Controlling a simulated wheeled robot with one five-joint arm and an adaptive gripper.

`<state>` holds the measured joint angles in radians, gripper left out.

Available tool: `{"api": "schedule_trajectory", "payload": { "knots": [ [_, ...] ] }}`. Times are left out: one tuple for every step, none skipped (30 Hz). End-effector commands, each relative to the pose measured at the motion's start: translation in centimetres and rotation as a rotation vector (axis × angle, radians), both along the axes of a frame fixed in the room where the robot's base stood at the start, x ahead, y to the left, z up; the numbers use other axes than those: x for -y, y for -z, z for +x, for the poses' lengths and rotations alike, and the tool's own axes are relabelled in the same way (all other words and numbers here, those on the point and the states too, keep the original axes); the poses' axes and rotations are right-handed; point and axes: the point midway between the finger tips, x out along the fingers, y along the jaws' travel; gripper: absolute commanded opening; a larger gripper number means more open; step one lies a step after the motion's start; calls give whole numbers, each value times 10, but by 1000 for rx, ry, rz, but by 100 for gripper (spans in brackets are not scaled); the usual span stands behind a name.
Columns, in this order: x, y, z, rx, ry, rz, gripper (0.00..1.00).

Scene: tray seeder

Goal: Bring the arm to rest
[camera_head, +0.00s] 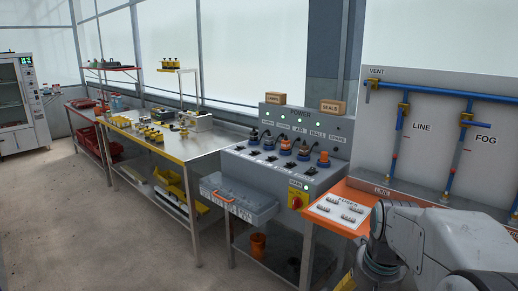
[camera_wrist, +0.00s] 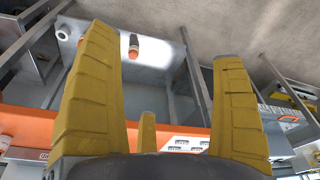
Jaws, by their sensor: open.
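My gripper (camera_wrist: 172,95) fills the wrist view, its yellow fingers spread wide apart with nothing between them. Past the fingers that view shows the orange bench edge (camera_wrist: 30,123), a lower shelf and the floor. In the head view my grey arm (camera_head: 440,240) is at the lower right, in front of the orange bench. Only a yellow part of the gripper (camera_head: 347,284) shows at the bottom edge there; the fingertips are out of frame. I see no contact between the fingers and anything.
The grey power panel (camera_head: 268,168) and its open drawer (camera_head: 238,198) stand left of my arm. A fuse card (camera_head: 342,211) lies on the orange bench, close to the arm. A board with blue pipes (camera_head: 440,120) stands behind. Floor (camera_head: 100,230) at left is clear.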

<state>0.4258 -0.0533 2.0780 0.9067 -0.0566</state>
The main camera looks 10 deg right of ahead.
Motion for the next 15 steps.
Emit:
{"api": "schedule_trajectory", "payload": {
  "knots": [
    [-24, -34, -11, 16, -54, -5, 88],
    [-36, -43, -17, 21, -79, -7, 88],
    [-50, -54, -26, 31, -114, -8, 88],
    [-60, -61, -33, 36, -138, -9, 88],
    [-69, -68, -40, 42, -161, -9, 88],
    [-80, -75, -50, 49, -192, -10, 88],
    [-87, -80, -56, 54, -211, -10, 88],
    [-94, -85, -63, 59, -231, -11, 88],
    [-101, -90, -71, 66, -255, -10, 88],
    [-106, -93, -77, 70, -272, -10, 88],
    [-111, -96, -82, 74, -288, -10, 88],
    [-115, -99, -89, 78, -307, -10, 88],
    [-118, -100, -93, 81, -319, -10, 88],
    [-121, -102, -97, 84, -330, -9, 88],
    [-124, -103, -101, 87, -342, -9, 88]
  ]
}}
